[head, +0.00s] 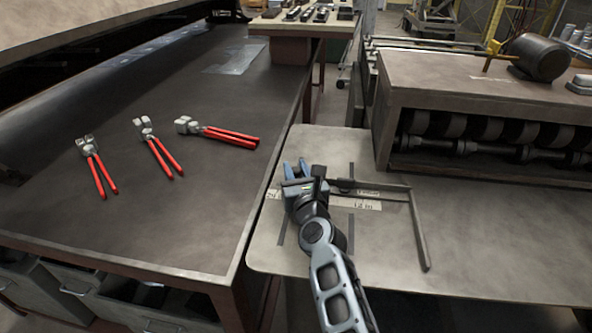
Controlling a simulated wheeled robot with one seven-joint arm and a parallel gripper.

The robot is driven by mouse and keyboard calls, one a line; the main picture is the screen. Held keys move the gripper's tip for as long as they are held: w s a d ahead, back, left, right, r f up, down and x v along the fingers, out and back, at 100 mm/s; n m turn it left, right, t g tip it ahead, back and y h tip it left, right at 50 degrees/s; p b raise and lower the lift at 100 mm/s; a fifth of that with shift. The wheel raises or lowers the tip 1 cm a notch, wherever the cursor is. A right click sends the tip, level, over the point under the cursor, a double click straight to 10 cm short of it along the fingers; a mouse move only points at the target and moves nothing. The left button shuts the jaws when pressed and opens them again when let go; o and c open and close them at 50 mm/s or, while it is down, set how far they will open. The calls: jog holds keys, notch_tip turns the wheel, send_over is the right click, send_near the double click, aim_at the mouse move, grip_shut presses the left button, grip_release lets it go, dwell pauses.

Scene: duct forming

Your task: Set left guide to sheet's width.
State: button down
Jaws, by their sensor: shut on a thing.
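My gripper (296,170) is over the left part of the machine's feed table, its blue fingers pointing away from me. It is shut on what appears to be the left guide, which the fingers and wrist mostly hide. An angled metal guide bar (418,232) lies to the right, with an arm running left toward my gripper. White scale strips (362,204) with inch marks lie between them, crossing a dark slot. A thin, shiny sheet (235,60) lies flat at the far end of the left bench; I cannot tell whether it is the task's sheet.
The dark bench (190,215) on the left holds three red-handled tools (230,136). The roller machine (470,135) stands behind the feed table (490,235). The feed table's right part is clear. A small table (300,25) with metal pieces stands at the back.

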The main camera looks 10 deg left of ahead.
jog(key=d, duration=0.8)
jog(key=shift+s+d+r+b, duration=0.1)
jog(key=shift+d+r+b, duration=0.05)
jog(key=shift+d+b, duration=0.15)
jog(key=c, duration=1)
grip_release()
jog(key=shift+a, duration=0.15)
jog(key=shift+o, duration=0.2)
jog(key=shift+s, duration=0.1)
jog(key=shift+p+v, duration=1.2)
jog(key=shift+v, duration=2.65)
